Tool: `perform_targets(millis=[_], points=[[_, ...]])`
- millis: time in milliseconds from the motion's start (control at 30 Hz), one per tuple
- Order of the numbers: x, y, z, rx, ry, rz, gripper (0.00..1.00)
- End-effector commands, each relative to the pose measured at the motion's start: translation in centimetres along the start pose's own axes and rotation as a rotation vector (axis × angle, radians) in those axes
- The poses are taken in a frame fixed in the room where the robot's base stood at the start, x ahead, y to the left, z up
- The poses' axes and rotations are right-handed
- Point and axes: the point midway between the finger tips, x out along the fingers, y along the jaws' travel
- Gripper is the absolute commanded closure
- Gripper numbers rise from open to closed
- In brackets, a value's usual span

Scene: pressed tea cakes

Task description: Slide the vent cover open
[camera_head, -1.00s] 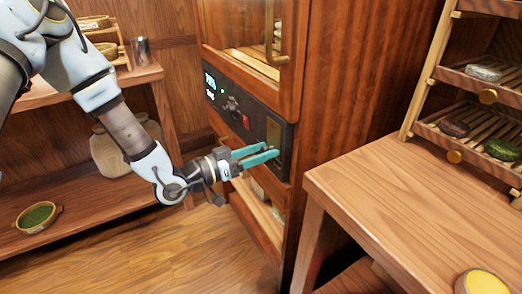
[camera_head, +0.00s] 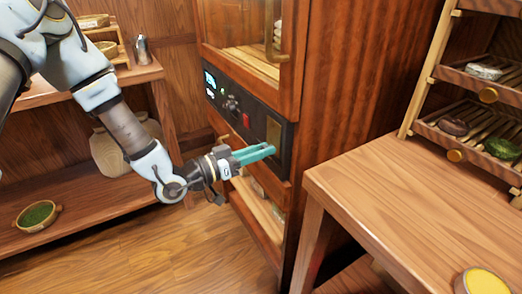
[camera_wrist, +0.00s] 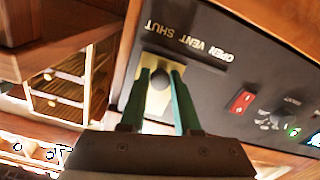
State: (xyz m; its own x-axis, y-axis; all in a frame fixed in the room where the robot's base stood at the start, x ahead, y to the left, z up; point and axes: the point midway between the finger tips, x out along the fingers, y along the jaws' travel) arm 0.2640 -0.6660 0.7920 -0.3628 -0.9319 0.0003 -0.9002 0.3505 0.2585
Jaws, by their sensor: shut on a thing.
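The vent cover (camera_head: 273,131) is a small brass plate on the cabinet's black control panel; in the wrist view it is the yellowish plate (camera_wrist: 180,63) beside the upside-down lettering OPEN VENT SHUT. A dark round knob (camera_wrist: 158,102) stands out from it. My gripper (camera_head: 271,151) reaches the panel from the left, its teal fingers close together. In the wrist view my gripper (camera_wrist: 160,76) has one finger on each side of the knob and is shut on it. The knob is hidden behind the fingers in the head view.
The black panel (camera_head: 223,98) also carries a lit display, knobs and a red switch (camera_head: 246,121). A glass door with a brass handle (camera_head: 275,45) is above it. A wooden table (camera_head: 420,190) stands at the right, with a drying rack (camera_head: 450,70) behind. Floor in front is clear.

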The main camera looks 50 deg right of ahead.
Motion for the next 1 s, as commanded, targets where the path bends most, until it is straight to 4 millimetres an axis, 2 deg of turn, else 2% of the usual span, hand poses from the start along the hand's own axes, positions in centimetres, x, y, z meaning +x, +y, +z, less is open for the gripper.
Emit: perform_targets(millis=[833, 933, 1000], points=[[0.0, 0.0, 0.0, 0.000, 0.000, 0.000, 1.00], [0.0, -0.9, -0.1, 0.003, 0.002, -0.001, 1.00], [0.0, -2.2, -0.3, 0.004, 0.002, -0.003, 1.00]])
